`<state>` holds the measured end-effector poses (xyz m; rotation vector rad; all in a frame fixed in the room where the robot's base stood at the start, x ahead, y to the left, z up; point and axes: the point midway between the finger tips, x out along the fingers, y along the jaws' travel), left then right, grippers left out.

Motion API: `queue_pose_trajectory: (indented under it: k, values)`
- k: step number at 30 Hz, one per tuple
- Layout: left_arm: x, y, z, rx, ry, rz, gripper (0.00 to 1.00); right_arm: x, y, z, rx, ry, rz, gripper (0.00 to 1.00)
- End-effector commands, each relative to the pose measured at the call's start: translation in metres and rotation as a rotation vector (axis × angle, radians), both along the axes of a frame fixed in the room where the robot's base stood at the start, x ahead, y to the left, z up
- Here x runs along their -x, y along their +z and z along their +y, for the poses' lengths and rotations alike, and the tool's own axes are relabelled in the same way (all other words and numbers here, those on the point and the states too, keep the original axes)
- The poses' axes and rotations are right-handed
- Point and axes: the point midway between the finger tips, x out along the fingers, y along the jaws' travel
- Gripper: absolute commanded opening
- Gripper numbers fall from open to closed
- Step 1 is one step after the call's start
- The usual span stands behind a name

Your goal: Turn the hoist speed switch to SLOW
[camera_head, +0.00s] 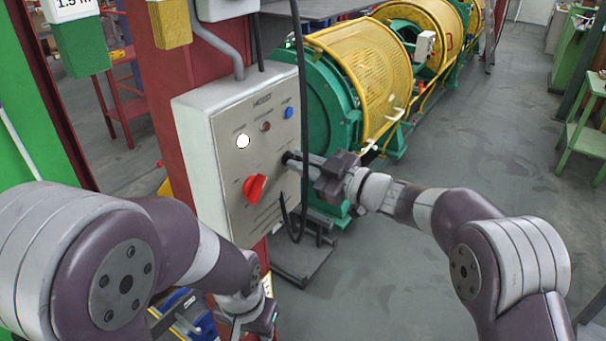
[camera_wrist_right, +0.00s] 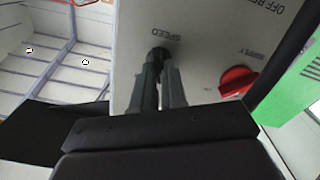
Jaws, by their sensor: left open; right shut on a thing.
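The grey hoist panel (camera_head: 225,125) on the red post carries the label HOIST. My right gripper (camera_head: 292,160) reaches its lower right part. In the right wrist view its fingers (camera_wrist_right: 160,66) are shut on the small black speed switch (camera_wrist_right: 160,50), beside the word SPEED. The fingers hide most of the switch, so its setting cannot be read. The red supply switch (camera_head: 254,188) sits lower left of it; it also shows in the wrist view (camera_wrist_right: 238,80). My left gripper (camera_head: 246,318) is open, low in front of the post and away from the panel.
A white lamp (camera_head: 243,141), a brown button (camera_head: 265,126) and a blue button (camera_head: 289,112) sit higher on the panel. A black cable (camera_head: 302,90) hangs close by my right gripper. The green and yellow strander (camera_head: 365,80) stands behind. Floor (camera_head: 470,150) to the right is clear.

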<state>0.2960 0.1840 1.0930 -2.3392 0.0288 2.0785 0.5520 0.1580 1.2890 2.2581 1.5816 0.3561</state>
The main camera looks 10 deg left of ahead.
Motion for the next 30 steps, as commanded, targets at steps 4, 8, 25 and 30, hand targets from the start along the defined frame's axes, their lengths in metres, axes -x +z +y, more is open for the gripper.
queue_pose_trajectory:
  k: [4, 8, 25, 30]
  values:
    - [-0.0001, -0.0100, 0.0000, 0.000, 0.000, 0.000, 0.43, 0.0005, -0.0050, 0.0000, 0.021, 0.001, -0.047, 0.00]
    - [0.0000, -0.0127, 0.0000, 0.000, 0.000, 0.000, 0.43, 0.0005, -0.0041, 0.0000, 0.032, 0.001, -0.073, 0.00]
    - [0.0000, -0.0136, 0.0000, 0.000, 0.000, 0.000, 0.43, 0.0004, -0.0032, -0.0001, 0.038, 0.001, -0.087, 0.31]
    - [0.0000, -0.0135, 0.0000, 0.000, 0.000, 0.000, 0.43, 0.0004, -0.0020, 0.0000, 0.036, 0.001, -0.088, 0.37]
